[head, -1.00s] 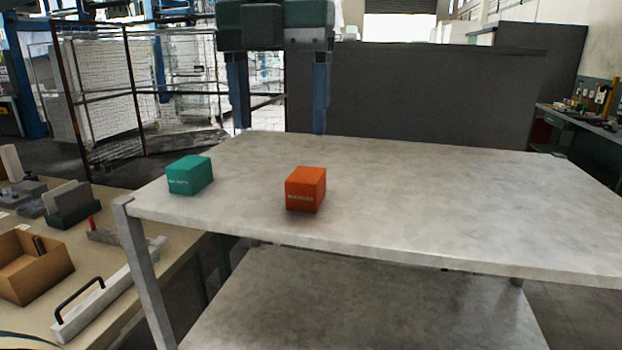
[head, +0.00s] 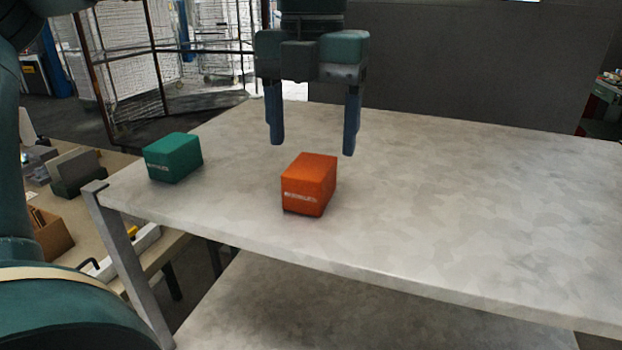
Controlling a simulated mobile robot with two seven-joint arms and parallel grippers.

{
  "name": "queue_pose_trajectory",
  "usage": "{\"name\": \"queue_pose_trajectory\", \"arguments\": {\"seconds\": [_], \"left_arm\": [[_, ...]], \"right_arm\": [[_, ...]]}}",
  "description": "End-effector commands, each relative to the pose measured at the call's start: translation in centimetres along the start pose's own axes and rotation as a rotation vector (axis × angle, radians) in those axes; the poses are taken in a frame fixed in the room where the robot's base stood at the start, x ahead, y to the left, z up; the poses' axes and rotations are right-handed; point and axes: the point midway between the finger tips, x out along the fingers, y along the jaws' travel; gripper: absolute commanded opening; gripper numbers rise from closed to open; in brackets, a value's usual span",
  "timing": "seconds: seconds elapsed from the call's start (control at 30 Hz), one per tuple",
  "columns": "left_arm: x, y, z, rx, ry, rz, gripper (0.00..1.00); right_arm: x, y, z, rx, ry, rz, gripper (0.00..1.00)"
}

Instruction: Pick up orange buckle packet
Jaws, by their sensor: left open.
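The orange buckle packet (head: 308,186) is a small box with pale lettering on its front. It sits upright on the grey table top, near the front edge. My left gripper (head: 313,148) is open and empty, pointing down with its two blue fingers spread. In the picture it is just above and behind the packet, apart from it. The right gripper is not in view.
A green box (head: 174,158) stands on the same table (head: 450,200), left of the orange packet. The table top to the right is clear. A lower shelf (head: 300,310) lies underneath. A workbench with a cardboard box (head: 52,235) is at the left.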

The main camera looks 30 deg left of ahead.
Motion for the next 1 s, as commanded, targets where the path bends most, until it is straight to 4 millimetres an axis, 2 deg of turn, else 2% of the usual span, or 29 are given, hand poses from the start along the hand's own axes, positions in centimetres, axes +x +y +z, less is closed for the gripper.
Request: {"name": "queue_pose_trajectory", "arguments": {"seconds": [0.17, 0.37, 0.5, 0.77, 1.0], "left_arm": [[1.1, 0.0, 0.0, 0.001, 0.002, -0.001, 0.71], [3.8, 0.3, 0.0, 0.001, 0.005, -0.002, 0.71], [5.4, 0.2, 0.0, -0.001, 0.000, -0.002, 0.71], [5.8, 0.2, 0.1, -0.002, -0.002, -0.001, 0.71], [5.8, 0.2, 0.1, -0.002, -0.002, -0.001, 0.53]], "right_arm": [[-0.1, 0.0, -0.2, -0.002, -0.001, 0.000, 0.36], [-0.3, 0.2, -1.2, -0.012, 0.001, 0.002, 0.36], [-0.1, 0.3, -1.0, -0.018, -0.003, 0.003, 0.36], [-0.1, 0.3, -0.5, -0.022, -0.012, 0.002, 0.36], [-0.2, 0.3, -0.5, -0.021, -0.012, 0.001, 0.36]]}}
